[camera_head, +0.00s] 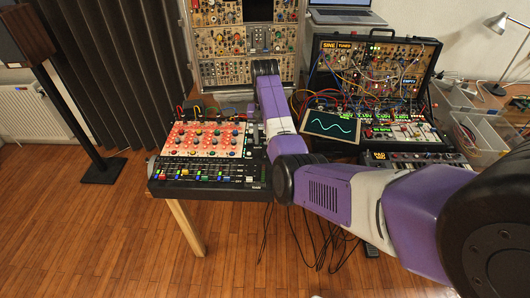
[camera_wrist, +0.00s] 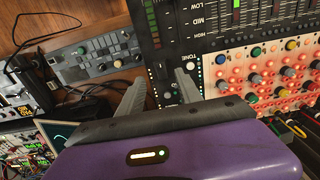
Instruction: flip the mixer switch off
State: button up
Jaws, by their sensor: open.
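The mixer (camera_head: 205,191) is a black console at the left end of the table, with a row of faders along its front and a red-and-white knob panel (camera_head: 207,139) on top. In the wrist view the mixer (camera_wrist: 200,38) fills the upper right, with faders at the top and the knob panel (camera_wrist: 270,75) at the right. My gripper (camera_wrist: 160,77) is open and empty, its two grey fingers apart over the mixer's dark side strip. The right finger overlaps that strip in the picture; contact cannot be told. I cannot make out which control is the switch. My arm hides the mixer's right side in the head view.
A grey control box (camera_wrist: 95,55) lies beside the mixer. A small screen with a wave (camera_head: 331,125) and a cabled synth case (camera_head: 375,70) stand to the right. A tall synth rack (camera_head: 225,70) stands behind. Floor in front is open, with hanging cables.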

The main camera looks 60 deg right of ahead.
aim_at(265, 157)
notch_tip(265, 157, down, 8)
jog(key=shift+r+p, duration=0.25)
jog(key=shift+p, duration=0.05)
grip_shut()
